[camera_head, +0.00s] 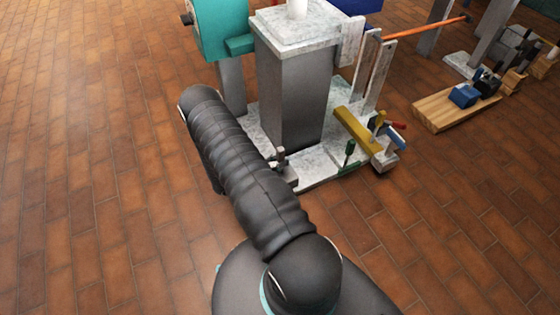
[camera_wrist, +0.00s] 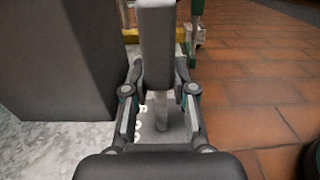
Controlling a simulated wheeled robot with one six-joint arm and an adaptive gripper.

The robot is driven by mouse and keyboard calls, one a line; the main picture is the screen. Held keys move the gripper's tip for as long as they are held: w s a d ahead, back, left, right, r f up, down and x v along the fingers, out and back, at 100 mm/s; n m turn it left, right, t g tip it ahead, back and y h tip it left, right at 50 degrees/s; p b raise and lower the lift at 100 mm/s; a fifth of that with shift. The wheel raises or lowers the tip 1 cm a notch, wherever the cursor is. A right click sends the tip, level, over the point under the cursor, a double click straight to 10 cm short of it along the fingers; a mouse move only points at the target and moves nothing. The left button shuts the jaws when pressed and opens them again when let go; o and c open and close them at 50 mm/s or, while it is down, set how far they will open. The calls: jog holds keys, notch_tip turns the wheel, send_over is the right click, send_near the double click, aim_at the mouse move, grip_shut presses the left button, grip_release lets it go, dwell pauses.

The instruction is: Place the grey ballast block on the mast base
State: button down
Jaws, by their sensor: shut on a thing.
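The grey ballast block shows in the head view (camera_head: 287,177) at the near edge of the mast base, partly hidden by my arm. The mast base is a pale speckled plate (camera_head: 322,171) around the foot of a grey column (camera_head: 287,100). In the wrist view, my gripper (camera_wrist: 160,78) is shut on the block's dark upper grip (camera_wrist: 157,42). A lighter post and white lettering on the block (camera_wrist: 140,123) show below the grip. I cannot tell whether the block's underside touches the plate.
The column stands close at left in the wrist view (camera_wrist: 55,60). A yellow bar (camera_head: 357,130) and a green clamp (camera_head: 348,157) sit at the plate's right side. A teal machine (camera_head: 219,28) stands behind left. A wooden board (camera_head: 445,108) lies right. Brick floor at left is clear.

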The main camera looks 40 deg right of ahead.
jog(key=shift+f, duration=0.15)
jog(key=c, duration=0.9)
grip_release()
jog(key=shift+c, duration=0.2)
